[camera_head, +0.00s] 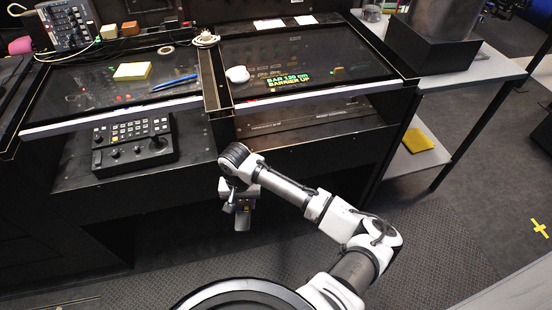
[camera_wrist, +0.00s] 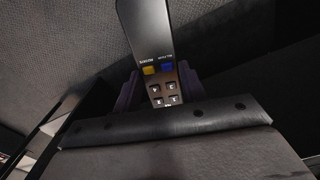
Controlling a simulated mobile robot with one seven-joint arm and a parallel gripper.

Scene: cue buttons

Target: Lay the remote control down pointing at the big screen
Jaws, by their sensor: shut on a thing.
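My gripper (camera_wrist: 160,88) is shut on the remote control (camera_wrist: 148,38), a dark slim handset with a yellow button, a blue button and several small buttons with light marks. In the head view my gripper (camera_head: 240,203) hangs in front of the console, below its front edge. The remote control (camera_head: 243,219) hangs under the fingers, clear of any surface. The right screen (camera_head: 345,65), with yellow-green text about a bar and barrier, lies in the console behind the gripper. A dark left screen (camera_head: 110,85) lies beside it. I cannot tell which one is the big screen.
A button panel (camera_head: 133,144) stands on the lower shelf at left. Yellow notes (camera_head: 132,71), a blue pen (camera_head: 174,82) and a white mouse (camera_head: 237,74) lie on the screens. A side table (camera_head: 480,68) carries a black box at right. The shelf's middle is bare.

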